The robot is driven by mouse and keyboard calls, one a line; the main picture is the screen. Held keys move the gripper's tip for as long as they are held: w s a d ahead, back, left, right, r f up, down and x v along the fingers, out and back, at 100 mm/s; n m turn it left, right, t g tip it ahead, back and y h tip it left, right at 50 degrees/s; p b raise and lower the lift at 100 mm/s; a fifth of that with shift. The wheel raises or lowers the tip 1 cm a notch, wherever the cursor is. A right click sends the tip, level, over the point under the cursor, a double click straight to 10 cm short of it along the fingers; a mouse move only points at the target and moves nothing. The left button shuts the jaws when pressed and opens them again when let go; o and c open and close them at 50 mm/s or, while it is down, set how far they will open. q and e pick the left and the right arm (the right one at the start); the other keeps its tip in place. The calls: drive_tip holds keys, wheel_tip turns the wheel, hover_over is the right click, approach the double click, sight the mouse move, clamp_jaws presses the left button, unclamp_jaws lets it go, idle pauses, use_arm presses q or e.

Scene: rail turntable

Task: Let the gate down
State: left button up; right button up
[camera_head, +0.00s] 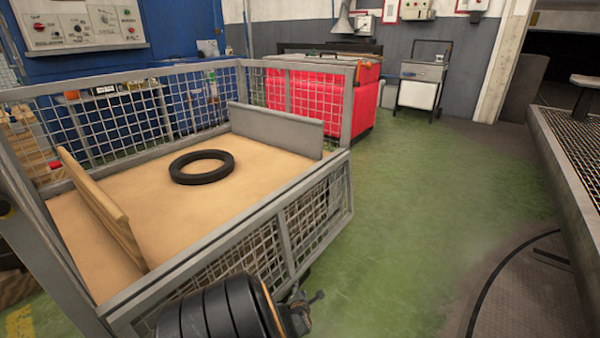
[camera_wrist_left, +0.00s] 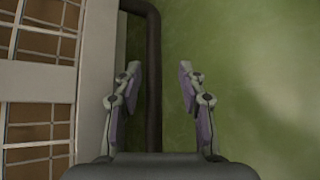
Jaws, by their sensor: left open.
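A grey mesh cage (camera_head: 240,98) stands at the left in the head view. Its front mesh panel (camera_head: 283,222), which looks like the gate, has its top edge near the level of the tan deck. I cannot tell whether it is latched. My left gripper (camera_head: 303,308) is low outside this panel, partly hidden by my dark arm. In the left wrist view my gripper (camera_wrist_left: 157,92) is open. A dark bent bar (camera_wrist_left: 153,50) runs between its fingers in the picture, beside the pale frame (camera_wrist_left: 92,80). I cannot tell if they touch it. My right gripper is not in view.
A black ring (camera_head: 202,154), a grey board (camera_head: 275,130) and a wooden beam (camera_head: 105,205) are on the deck. Green floor (camera_head: 430,190) is clear to the right, up to a grated platform (camera_head: 560,150).

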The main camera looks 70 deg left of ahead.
use_arm(q)
drive_tip(key=shift+d, duration=0.1)
idle(0.3)
drive_tip(key=shift+s, duration=0.1)
drive_tip(key=v, duration=0.7)
drive_tip(key=shift+d, duration=0.1)
idle(0.6)
